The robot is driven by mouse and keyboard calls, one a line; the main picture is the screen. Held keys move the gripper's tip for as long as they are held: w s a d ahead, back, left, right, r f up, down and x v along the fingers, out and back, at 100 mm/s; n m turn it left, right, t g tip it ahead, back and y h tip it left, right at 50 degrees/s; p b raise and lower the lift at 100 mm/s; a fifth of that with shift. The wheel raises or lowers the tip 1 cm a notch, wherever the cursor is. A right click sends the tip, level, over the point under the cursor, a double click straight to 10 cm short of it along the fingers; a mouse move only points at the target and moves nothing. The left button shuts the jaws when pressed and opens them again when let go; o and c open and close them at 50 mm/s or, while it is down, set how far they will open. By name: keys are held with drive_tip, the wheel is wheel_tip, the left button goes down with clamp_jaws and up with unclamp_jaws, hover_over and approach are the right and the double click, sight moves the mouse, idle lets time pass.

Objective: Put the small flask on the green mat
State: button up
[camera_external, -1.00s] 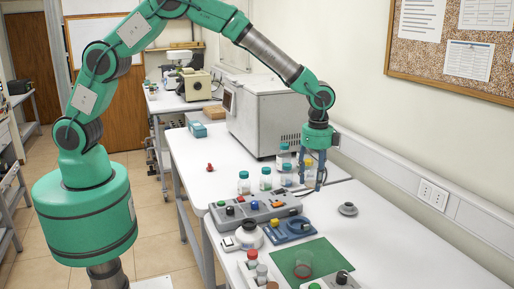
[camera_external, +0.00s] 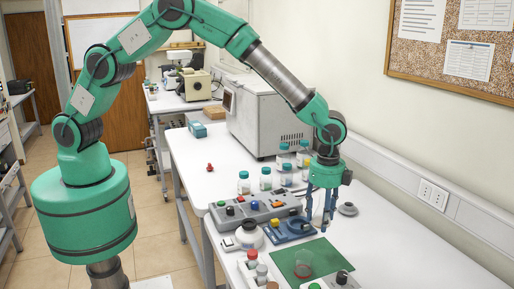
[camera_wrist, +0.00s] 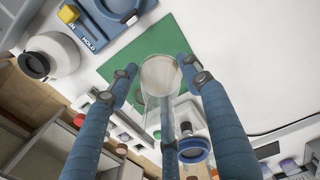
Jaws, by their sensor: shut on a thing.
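A clear glass flask (camera_wrist: 161,72) is between my blue fingers in the wrist view; my gripper (camera_wrist: 160,85) is shut on it. In the external view my gripper (camera_external: 323,212) hangs above the table near the far edge of the green mat (camera_external: 285,262), and the flask is hard to make out there. The mat (camera_wrist: 122,68) also shows behind the flask in the wrist view. A clear, reddish-tinted glass vessel (camera_external: 303,268) appears on the mat in the external view.
A blue device with a yellow knob (camera_external: 289,229) stands just beyond the mat, and a white bottle (camera_external: 248,236) stands to its left. The table right of the mat (camera_external: 400,255) is clear.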

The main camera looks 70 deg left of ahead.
hover_over(317, 250)
drive_tip(key=shift+d+f, duration=0.1)
drive_tip(key=shift+f, duration=3)
drive_tip(key=shift+f, duration=0.1)
drive_tip(key=shift+f, duration=1.75)
drive_tip(key=shift+f, duration=0.2)
drive_tip(key=o, duration=1.2)
drive_tip(key=shift+r, duration=0.1)
wheel_tip(317, 250, up, 12)
drive_tip(key=shift+r, duration=0.1)
